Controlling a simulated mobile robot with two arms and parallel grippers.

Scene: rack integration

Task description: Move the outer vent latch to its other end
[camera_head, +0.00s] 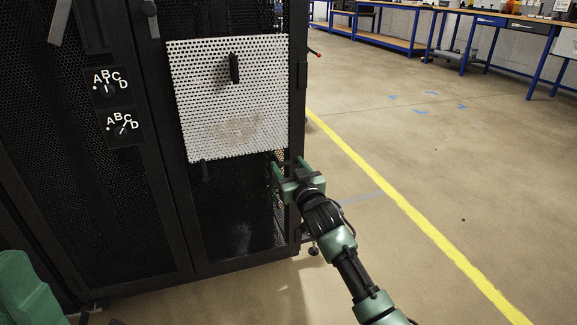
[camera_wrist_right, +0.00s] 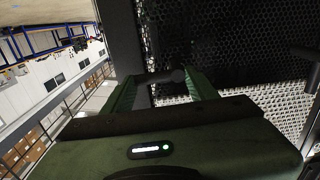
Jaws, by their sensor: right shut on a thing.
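The white perforated vent panel (camera_head: 228,110) is on the front of the black rack, with a dark handle (camera_head: 234,68) on its upper middle. My right gripper (camera_head: 277,168) is at the panel's lower right corner, shut on the outer vent latch. In the right wrist view the dark latch (camera_wrist_right: 165,77) lies between the two green fingers (camera_wrist_right: 160,88). The fingers largely hide the latch in the head view, so I cannot tell its exact position. My left gripper is not in view.
The black rack frame (camera_head: 298,90) stands close beside my right gripper. Open floor with a yellow line (camera_head: 400,200) lies to the right. Workbenches (camera_head: 470,20) stand far back.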

